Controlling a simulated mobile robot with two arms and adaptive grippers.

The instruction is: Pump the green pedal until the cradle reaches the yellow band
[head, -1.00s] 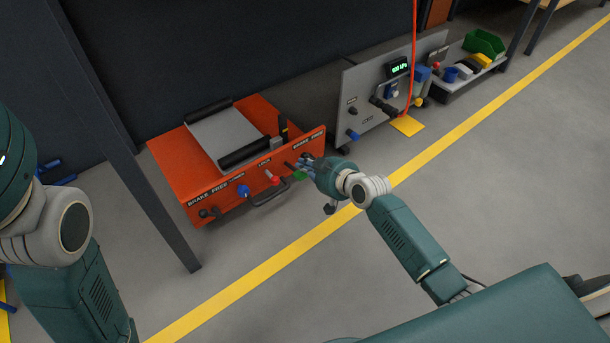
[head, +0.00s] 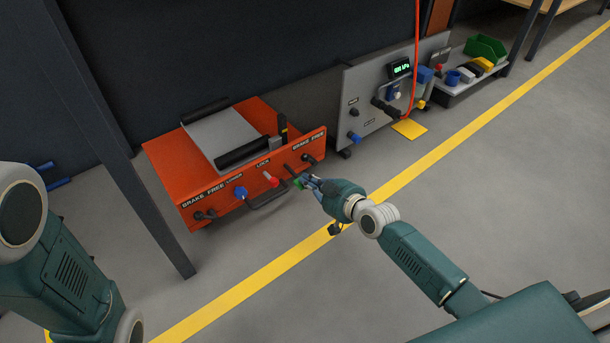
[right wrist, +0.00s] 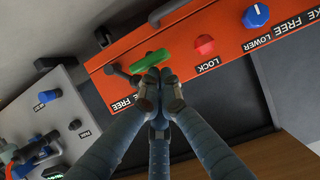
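The green pedal (head: 299,183) sticks out low from the front of an orange cart (head: 225,199), right of a red LOCK knob (head: 270,180). It shows larger in the right wrist view (right wrist: 151,61). The cradle (head: 223,136) is a grey plate between black rollers on top of the cart. A dark post (head: 283,127) stands at its right end; I cannot make out the yellow band clearly. My right gripper (head: 312,184) is at the pedal's front end. In the right wrist view its fingertips (right wrist: 159,75) are together beside the pedal; contact is unclear. My left gripper is out of view.
A blue LOWER knob (head: 240,192), a black handle (head: 266,199) and BRAKE FREE levers (head: 205,215) share the cart front. A grey panel (head: 372,110) with a lit display (head: 400,67) stands to the right. A dark post (head: 130,190) stands at left. The floor in front is clear.

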